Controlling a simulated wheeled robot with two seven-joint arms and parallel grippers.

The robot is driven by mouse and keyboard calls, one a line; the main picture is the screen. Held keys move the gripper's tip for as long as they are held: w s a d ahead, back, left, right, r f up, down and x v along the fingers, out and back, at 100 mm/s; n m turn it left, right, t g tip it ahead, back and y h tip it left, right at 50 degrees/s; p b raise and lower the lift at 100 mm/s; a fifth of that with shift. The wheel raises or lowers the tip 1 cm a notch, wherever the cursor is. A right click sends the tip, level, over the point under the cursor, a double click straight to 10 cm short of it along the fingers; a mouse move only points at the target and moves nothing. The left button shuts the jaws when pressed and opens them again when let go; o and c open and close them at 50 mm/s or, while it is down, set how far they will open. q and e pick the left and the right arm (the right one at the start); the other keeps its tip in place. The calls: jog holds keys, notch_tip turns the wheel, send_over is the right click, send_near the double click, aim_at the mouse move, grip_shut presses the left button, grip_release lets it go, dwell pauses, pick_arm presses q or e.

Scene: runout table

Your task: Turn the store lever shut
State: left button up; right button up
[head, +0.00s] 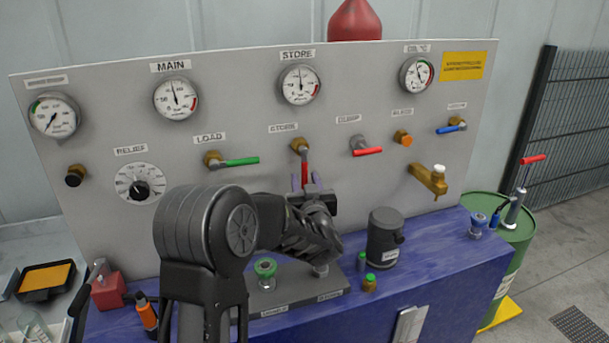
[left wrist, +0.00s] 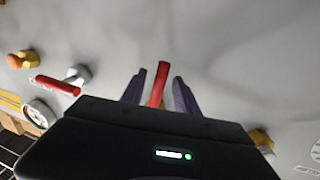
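The store lever (head: 304,171) has a red handle on a brass valve under the small STORE label, and it points down. In the left wrist view the red handle (left wrist: 158,84) stands between my two fingers. My left gripper (head: 306,183) is at the handle's lower part. It is open, with one finger on each side; the left wrist view of the gripper (left wrist: 159,92) shows a gap to either finger. The handle's lower end is hidden behind the gripper. The store gauge (head: 300,84) sits above on the panel. My right gripper is not in view.
The green load lever (head: 240,161) lies level to the left. The red dump lever (head: 367,152) and a brass tap (head: 428,179) are to the right. Below, a dark grey canister (head: 384,238) and small bottles stand on the blue table (head: 440,245).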

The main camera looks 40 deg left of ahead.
pick_arm(q)
jog(key=shift+x, duration=0.8)
grip_shut()
dwell(0.9)
